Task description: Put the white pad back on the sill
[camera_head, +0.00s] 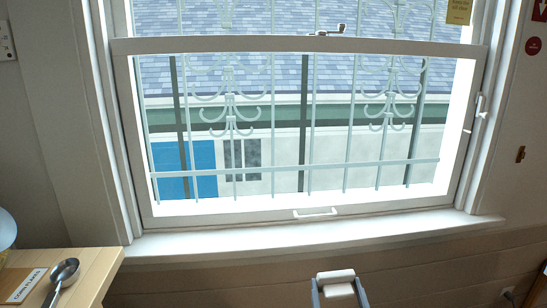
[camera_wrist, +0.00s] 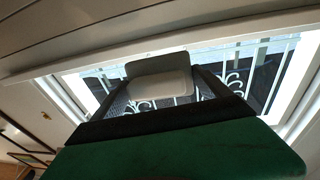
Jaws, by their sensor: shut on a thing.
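The white pad (camera_head: 335,276) is held between the two grey fingers of my gripper (camera_head: 337,284) at the bottom middle of the head view. My gripper is shut on it, below and in front of the white window sill (camera_head: 300,238). The pad looks clear of the sill, with wall showing between them. In the wrist view the pale pad (camera_wrist: 160,78) sits between the dark fingers of my gripper (camera_wrist: 160,85), with the window behind it. The sill's visible top is bare.
A closed-looking window frame (camera_head: 300,213) with a white handle (camera_head: 315,213) rises behind the sill, with a metal grille outside. A wooden counter (camera_head: 95,268) at left holds a metal scoop (camera_head: 64,272) and a labelled board (camera_head: 22,284). Wall lies below the sill.

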